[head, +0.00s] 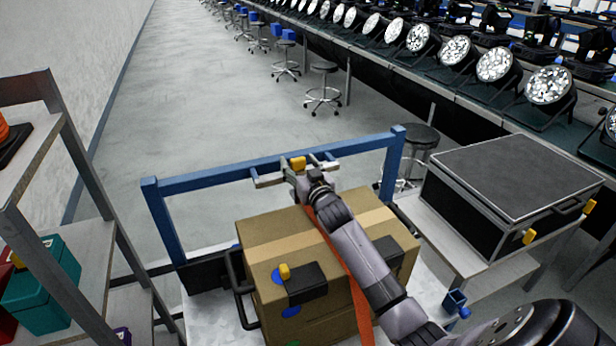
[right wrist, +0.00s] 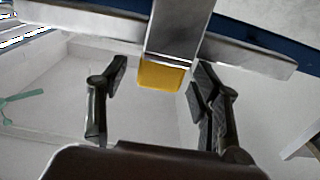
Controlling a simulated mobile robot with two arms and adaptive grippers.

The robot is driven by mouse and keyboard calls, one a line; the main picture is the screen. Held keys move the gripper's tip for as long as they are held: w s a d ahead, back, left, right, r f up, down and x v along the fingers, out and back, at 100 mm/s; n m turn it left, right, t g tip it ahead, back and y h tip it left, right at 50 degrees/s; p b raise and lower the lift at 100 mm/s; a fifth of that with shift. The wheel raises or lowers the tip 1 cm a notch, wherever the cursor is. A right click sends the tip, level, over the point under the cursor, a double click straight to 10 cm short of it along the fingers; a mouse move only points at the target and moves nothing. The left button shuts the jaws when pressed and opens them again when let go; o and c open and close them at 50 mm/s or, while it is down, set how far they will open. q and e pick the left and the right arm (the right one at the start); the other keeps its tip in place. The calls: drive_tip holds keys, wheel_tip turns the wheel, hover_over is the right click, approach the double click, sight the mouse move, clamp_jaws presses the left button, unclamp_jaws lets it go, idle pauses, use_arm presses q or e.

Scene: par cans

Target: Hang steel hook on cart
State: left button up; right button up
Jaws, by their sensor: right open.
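The cart has a blue rail frame (head: 225,170) standing at its far end. The steel hook (head: 268,181) is a pale grey bar with a middle strip that ends in a yellow tip (head: 298,163). It lies along the blue top rail and appears to rest on it; the exact contact is partly hidden. In the right wrist view the steel hook (right wrist: 178,28) crosses the blue rail, its yellow tip (right wrist: 162,74) between my fingers. My right gripper (right wrist: 160,88) is open, with a gap on both sides of the tip. My left gripper is not in view.
A cardboard box (head: 285,235) with an orange strap (head: 350,285) fills much of the cart deck, under my right arm. A shelf (head: 75,170) stands left. A black case (head: 510,180) sits on a side table at right. Stools (head: 322,92) and stage lights line the aisle.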

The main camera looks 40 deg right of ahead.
drive_tip(key=v, duration=1.1)
drive_tip(key=shift+w+d, duration=0.1)
